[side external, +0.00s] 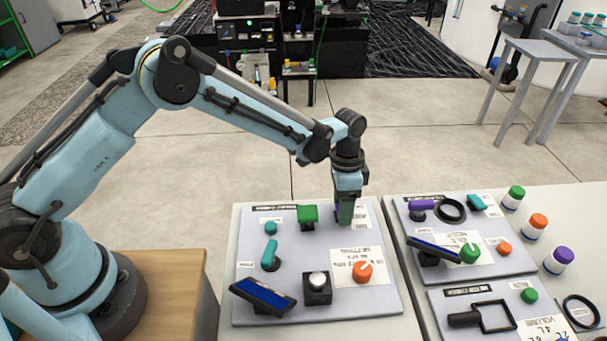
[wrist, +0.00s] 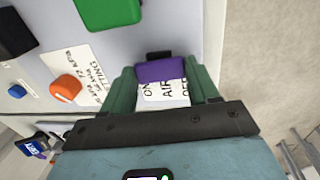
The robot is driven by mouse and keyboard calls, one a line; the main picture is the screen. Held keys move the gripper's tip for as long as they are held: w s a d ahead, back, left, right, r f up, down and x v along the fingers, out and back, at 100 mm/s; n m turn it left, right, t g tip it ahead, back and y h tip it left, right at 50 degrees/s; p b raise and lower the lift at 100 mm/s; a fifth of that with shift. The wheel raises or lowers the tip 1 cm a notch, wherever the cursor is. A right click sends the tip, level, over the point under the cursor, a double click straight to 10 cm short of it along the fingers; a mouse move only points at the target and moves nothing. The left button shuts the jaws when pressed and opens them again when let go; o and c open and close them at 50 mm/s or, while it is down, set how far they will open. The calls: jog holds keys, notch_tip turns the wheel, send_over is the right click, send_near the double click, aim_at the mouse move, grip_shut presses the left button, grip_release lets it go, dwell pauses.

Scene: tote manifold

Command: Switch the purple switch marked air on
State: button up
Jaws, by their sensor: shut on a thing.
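The purple switch (wrist: 160,70) sits between the two green fingers of my gripper (wrist: 161,77) in the wrist view. A dark mount shows just beyond it. My gripper is shut on the switch. A white label (wrist: 166,93) below it in that view reads ON at the left, AIR in the middle and OFF at the right. Whether the switch is set to on or off I cannot tell. In the side view my gripper (side external: 345,222) points down at the back right of the left panel (side external: 335,303) and mostly hides the switch.
Near my gripper stand a green block (side external: 307,213) and an orange knob (side external: 362,272). A teal lever (side external: 270,252), a blue display (side external: 263,293) and a black box with a white button (side external: 317,287) share the panel. A second panel (side external: 510,262) lies to the right.

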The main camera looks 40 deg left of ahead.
aim_at(344, 229)
jog(key=t+y, duration=0.2)
jog(key=shift+s+d+t+y, duration=0.35)
jog(key=shift+t+y, duration=0.05)
jog(key=o, duration=0.8)
jog(key=shift+r, duration=0.1)
jog(key=v, duration=1.2)
